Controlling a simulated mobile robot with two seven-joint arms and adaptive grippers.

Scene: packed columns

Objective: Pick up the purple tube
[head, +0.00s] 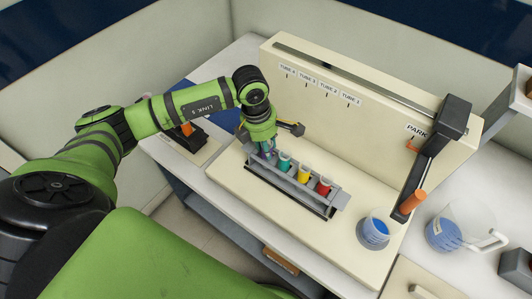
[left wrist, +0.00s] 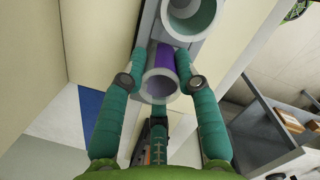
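The purple tube (left wrist: 161,60) shows in the left wrist view, with its pale round rim facing the camera. It stands at the left end of the grey rack (head: 292,187) in the head view, mostly hidden by my left gripper (head: 264,150). The gripper's two teal fingers (left wrist: 161,58) lie on either side of the purple tube, close to its walls. Whether they press on it cannot be told. The green tube (head: 284,162) is beside it, then the yellow (head: 304,173) and red (head: 323,186) tubes. My right gripper is not in view.
A cream back panel (head: 370,100) with tube labels stands behind the rack. At right are a dark post with an orange handle (head: 412,201), a beaker of blue liquid (head: 376,230) and a jug (head: 445,232). The board before the rack is clear.

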